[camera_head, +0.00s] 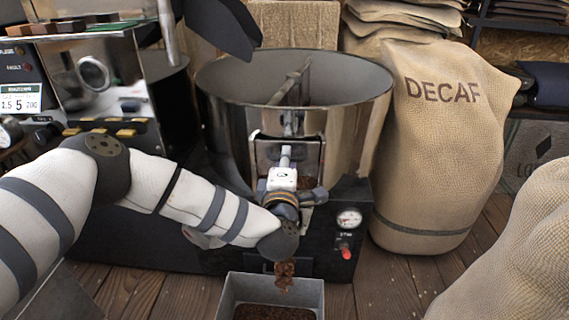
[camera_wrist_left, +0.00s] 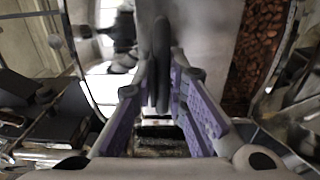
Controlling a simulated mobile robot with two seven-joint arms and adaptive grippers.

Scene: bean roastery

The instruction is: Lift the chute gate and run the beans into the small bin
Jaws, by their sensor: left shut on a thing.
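My left gripper (camera_head: 284,172) is at the front of the steel cooling drum, shut on the handle of the chute gate (camera_head: 285,152). In the left wrist view, its purple-padded fingers (camera_wrist_left: 160,85) stand either side of a dark upright bar. A clump of brown beans (camera_head: 285,274) hangs in the air below the chute, above the small bin (camera_head: 321,296). The grey bin stands on the floor with dark beans (camera_head: 270,313) inside. My wrist hides much of the chute mouth. My right gripper is not in view.
The drum (camera_head: 350,110) stands on a black base with a gauge (camera_head: 348,219) and a red knob (camera_head: 346,252) to the right of my wrist. A DECAF sack (camera_head: 440,150) stands at right, with another sack (camera_head: 520,260) nearer. Wooden floor (camera_head: 385,285) is clear between bin and sacks.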

